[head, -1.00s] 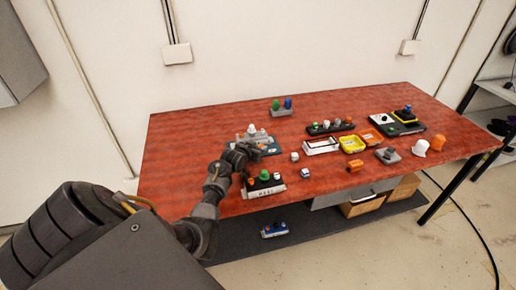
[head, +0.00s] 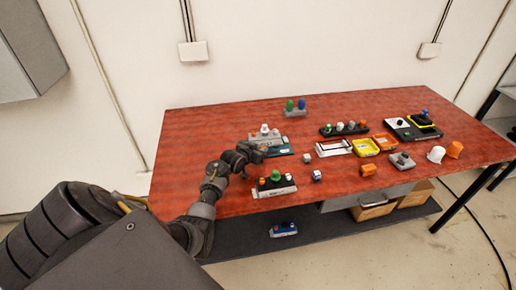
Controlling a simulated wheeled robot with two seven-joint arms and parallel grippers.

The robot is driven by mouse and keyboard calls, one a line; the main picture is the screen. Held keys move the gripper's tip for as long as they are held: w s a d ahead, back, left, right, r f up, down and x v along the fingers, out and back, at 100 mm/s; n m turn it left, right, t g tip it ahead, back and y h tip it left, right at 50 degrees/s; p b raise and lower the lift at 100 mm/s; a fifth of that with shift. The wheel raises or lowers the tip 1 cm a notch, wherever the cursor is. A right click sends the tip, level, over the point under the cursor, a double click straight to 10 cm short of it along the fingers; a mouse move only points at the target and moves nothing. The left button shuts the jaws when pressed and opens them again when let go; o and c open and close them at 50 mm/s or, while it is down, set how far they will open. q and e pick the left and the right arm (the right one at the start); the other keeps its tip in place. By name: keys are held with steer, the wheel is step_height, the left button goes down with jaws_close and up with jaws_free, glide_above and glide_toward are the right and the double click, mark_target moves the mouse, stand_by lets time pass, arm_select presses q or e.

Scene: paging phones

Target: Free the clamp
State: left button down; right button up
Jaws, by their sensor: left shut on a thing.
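A fixture (head: 278,151) with a dark teal base, grey blocks and a white knob stands on the left half of the red table. My left gripper (head: 254,154) is at its front left edge, pointing right. It is shut on a small part there, seemingly the clamp. The fingers and wrist hide most of that part, so its shape and fit cannot be told. My right gripper is not in view.
A grey button box (head: 274,188) with a green knob stands just in front of the gripper. A two-button block (head: 295,108) is behind. The table's left end is clear.

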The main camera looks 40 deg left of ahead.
arm_select(q)
steer(key=shift+a, duration=0.2)
steer(key=c, duration=1.2)
jaws_free()
steer(key=shift+s+a, duration=0.1)
steer(key=shift+c, duration=0.2)
steer(key=shift+o, duration=0.2)
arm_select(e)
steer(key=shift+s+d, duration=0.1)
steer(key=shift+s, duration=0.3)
arm_select(q)
steer(key=shift+d, duration=0.2)
steer(key=v, duration=1)
steer(key=shift+s+a+r+b, duration=0.1)
steer(key=shift+s+a+b, duration=0.05)
steer(key=shift+s+b, duration=0.2)
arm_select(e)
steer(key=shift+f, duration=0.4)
